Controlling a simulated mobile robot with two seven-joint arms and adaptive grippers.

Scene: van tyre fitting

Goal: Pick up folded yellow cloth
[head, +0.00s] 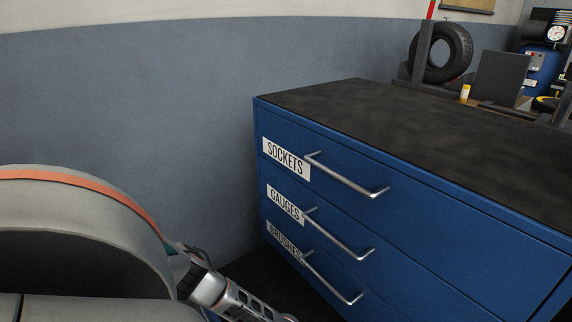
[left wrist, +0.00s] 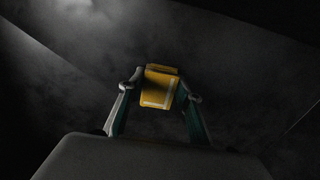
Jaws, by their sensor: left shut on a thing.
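The folded yellow cloth (left wrist: 158,88) shows in the left wrist view, between the two fingers of my left gripper (left wrist: 161,92). The fingers are shut on it, one on each side. The cloth has a pale stripe near its lower edge. Dark, dim surfaces lie behind it, and I cannot tell how far it is from them. In the head view my left arm comes in at the lower left, and its wrist runs off the bottom edge; the fingers and the cloth are not seen there. My right gripper is in neither view.
A blue drawer cabinet (head: 430,228) with a dark top (head: 400,108) stands at the right. Its drawers, labelled SOCKETS, GAUGES and BRUSHES, look closed, with bar handles (head: 347,178) sticking out.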

